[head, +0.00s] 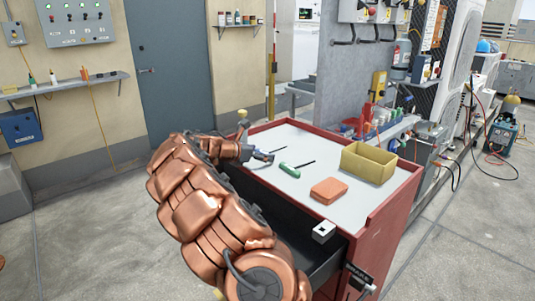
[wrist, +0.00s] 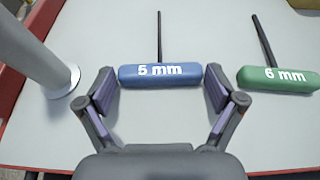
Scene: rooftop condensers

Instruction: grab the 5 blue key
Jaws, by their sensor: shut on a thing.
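The blue key (wrist: 160,74) is a T-handle marked "5 mm" with a thin black shaft, lying on the pale top of the red cart (head: 365,235). In the wrist view its handle lies crosswise between the fingertips of my gripper (wrist: 161,88), one pad at each end, the shaft pointing away. My gripper is shut on the handle, at the cart top. In the head view my gripper (head: 258,154) is at the cart's left side, and my fingers mostly cover the handle. A green key (wrist: 280,79) marked "6 mm" lies to the right, apart from my gripper.
A grey post (wrist: 38,48) stands close left of my gripper. On the cart are an orange block (head: 328,190) and an open yellow bin (head: 368,163). A dark drawer (head: 290,240) is open at the front, with a white block (head: 323,231) by it.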

